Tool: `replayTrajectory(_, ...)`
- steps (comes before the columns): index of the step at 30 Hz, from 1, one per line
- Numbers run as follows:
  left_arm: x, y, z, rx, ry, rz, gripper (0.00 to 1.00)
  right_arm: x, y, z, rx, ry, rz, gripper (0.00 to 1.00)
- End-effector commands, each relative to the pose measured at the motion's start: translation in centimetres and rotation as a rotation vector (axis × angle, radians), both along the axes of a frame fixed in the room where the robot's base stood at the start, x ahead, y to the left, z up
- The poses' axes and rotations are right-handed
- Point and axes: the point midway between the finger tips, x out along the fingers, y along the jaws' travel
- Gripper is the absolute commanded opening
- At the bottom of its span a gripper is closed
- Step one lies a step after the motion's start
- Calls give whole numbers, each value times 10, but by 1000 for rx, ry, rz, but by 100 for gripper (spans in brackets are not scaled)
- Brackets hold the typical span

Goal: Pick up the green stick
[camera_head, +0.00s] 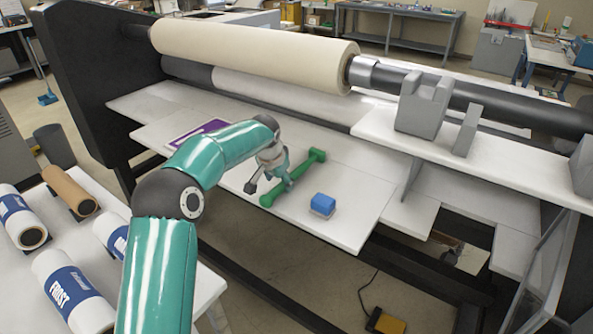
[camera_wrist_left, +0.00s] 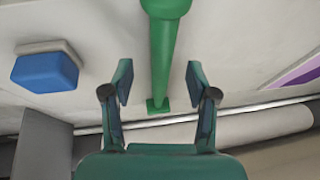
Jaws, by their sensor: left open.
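The green stick (camera_head: 292,178) lies on the white shelf of the laminator, with a thicker knob at each end. My left gripper (camera_head: 268,180) is open just above and beside it in the head view. My right gripper is not in view.
A blue-and-white block (camera_head: 323,205) sits right of the stick; it also shows in the left wrist view (camera_wrist_left: 46,70). A purple-edged sheet (camera_head: 200,132) lies to the left. The large cream roll (camera_head: 255,55) is behind the shelf. Grey brackets (camera_head: 424,104) stand at the right.

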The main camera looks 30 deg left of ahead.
Motion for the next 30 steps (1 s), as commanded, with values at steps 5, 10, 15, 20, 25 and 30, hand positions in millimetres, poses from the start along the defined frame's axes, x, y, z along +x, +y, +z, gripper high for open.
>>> replayTrajectory(5, 8, 5, -24, -1, 5, 0, 58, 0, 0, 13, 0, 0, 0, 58)
replayTrajectory(10, 14, 7, -38, -1, 2, 0, 58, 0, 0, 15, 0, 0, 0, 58)
replayTrajectory(15, 15, 8, -39, 0, 1, 1, 58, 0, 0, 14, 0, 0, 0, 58)
replayTrajectory(20, 14, 8, -39, 0, 2, 1, 42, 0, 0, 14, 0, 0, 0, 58)
replayTrajectory(25, 14, 8, -39, 0, 2, 1, 13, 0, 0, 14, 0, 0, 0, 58)
replayTrajectory(30, 14, 8, -39, 0, 2, 1, 0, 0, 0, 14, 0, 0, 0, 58)
